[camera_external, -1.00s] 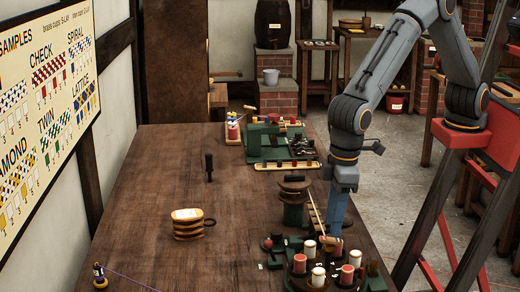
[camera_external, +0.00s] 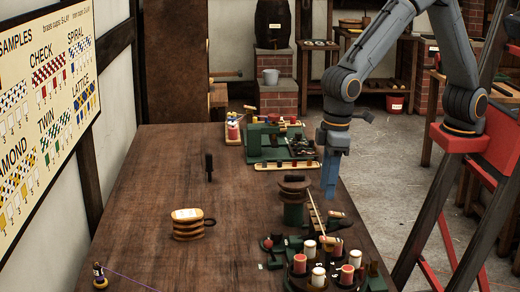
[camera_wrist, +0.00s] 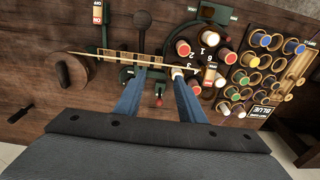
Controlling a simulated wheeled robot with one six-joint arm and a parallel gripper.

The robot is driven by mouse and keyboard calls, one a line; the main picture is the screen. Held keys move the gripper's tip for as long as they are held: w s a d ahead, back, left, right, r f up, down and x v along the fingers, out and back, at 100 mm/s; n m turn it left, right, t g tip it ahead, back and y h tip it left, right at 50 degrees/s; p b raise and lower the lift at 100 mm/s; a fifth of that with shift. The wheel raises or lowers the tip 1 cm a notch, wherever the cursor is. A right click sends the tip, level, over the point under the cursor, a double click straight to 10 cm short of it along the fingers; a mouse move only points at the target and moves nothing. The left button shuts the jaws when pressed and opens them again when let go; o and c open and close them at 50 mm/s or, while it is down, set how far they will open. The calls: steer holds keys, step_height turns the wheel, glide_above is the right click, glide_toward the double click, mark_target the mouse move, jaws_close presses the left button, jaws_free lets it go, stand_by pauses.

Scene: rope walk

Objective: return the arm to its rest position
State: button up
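My grey arm (camera_external: 395,45) reaches from the red mount over the right side of the wooden bench. A wooden strip (camera_wrist: 125,59) and a small lever with a red knob (camera_wrist: 158,101) show below and between the fingers.
A carousel of red and white bobbins (camera_external: 318,270) stands at the bench's front right. The middle of the bench (camera_external: 240,220) is mostly bare.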

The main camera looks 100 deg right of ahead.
steer(key=s+d+f, duration=0.2)
steer(key=s+d, duration=0.6)
steer(key=d, duration=0.5)
steer(key=s+d+f, duration=0.2)
steer(key=s+d, duration=0.7)
steer(key=d, duration=0.4)
steer(key=shift+d+b, duration=0.25)
steer(key=shift+b, duration=0.05)
steer(key=shift+w, duration=0.1)
